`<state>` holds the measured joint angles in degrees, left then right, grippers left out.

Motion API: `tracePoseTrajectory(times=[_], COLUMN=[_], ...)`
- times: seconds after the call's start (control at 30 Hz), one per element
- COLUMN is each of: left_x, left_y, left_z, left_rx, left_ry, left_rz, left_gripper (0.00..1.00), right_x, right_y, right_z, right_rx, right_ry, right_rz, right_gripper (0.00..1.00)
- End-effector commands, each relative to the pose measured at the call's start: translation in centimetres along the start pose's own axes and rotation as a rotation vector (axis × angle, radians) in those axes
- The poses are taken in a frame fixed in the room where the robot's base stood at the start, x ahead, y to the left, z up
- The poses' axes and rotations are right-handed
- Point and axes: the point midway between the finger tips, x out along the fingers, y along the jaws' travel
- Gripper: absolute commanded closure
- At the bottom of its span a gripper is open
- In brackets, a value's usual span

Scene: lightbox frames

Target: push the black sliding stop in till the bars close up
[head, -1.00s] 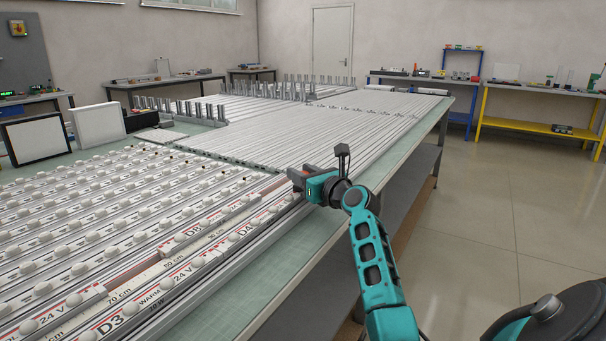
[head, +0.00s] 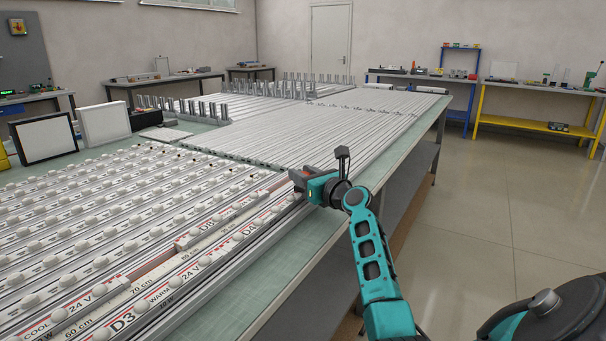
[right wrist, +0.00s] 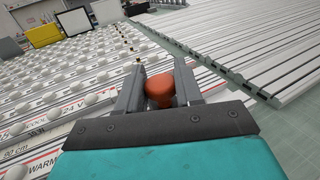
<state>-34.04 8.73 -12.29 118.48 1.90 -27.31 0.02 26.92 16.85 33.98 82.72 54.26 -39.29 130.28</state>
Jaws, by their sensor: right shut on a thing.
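My right gripper (head: 296,178) is low over the near right edge of the bar table. In the right wrist view its grey fingers (right wrist: 159,68) are shut on an orange-brown rounded knob (right wrist: 159,90). What the knob is fixed to is hidden below the gripper. Long bars with white domes (head: 110,210) lie side by side on the left. Red and black print and a centimetre scale (head: 145,287) show among the nearest ones. I cannot make out a black sliding stop; the gripper may hide it. My left gripper is not in view.
Plain grey ribbed bars (head: 310,130) lie beyond the domed ones. Upright metal posts (head: 285,85) stand at the back. The green table top (head: 300,255) is bare along the near right edge. Free floor (head: 500,200) lies right of the table.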

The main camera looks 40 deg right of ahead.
Motion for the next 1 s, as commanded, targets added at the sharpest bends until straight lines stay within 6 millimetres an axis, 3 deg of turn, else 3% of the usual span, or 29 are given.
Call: tracePoseTrajectory(times=[0.27, 0.3, 0.5, 0.8, 1.0], left_x=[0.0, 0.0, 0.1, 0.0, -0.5], left_y=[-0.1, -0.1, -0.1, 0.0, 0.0], left_z=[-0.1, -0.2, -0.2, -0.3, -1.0], left_rx=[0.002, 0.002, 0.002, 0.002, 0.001], left_ry=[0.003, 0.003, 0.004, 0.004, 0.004], left_rz=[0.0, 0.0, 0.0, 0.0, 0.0], left_gripper=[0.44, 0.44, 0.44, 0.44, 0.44], right_x=[0.1, 0.1, 0.0, -0.3, -2.9], right_y=[0.1, 0.1, 0.1, 0.1, 0.1], right_z=[0.4, 0.4, 0.3, 0.2, 0.3], right_rx=[0.0, 0.0, 0.0, 0.0, -0.001], right_ry=[-0.007, -0.007, -0.006, -0.002, -0.002], right_rz=[0.003, 0.003, 0.002, 0.002, 0.001], right_gripper=[1.0, 0.62, 0.44, 0.44, 0.44])
